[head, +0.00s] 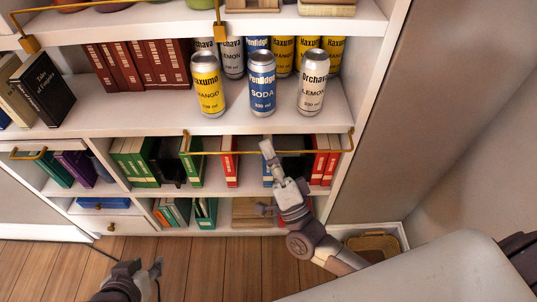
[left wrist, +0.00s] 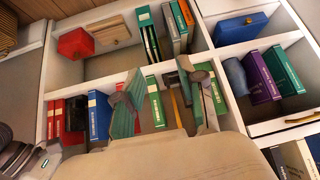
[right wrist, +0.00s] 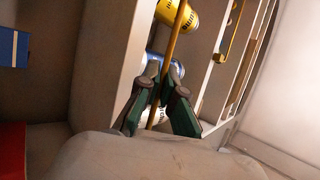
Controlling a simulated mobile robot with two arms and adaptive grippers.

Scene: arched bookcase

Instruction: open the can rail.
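The can rail (head: 235,152) is a thin brass bar along the front of the can shelf. It is folded outward and down, with its bar below the shelf's front edge. My right gripper (head: 267,150) is at the rail's middle, right of centre. In the right wrist view the rail (right wrist: 176,32) runs between the close-set fingers of this gripper (right wrist: 162,85), and they look shut on it. My left gripper (head: 140,268) is low at the front, away from the rail. In the left wrist view its fingers (left wrist: 158,84) are spread and hold nothing.
A yellow mango can (head: 208,85), a blue soda can (head: 262,85) and a lemon can (head: 312,85) stand in the shelf's front row, more behind. The bookcase's right side panel (head: 395,110) is close to the rail's right end.

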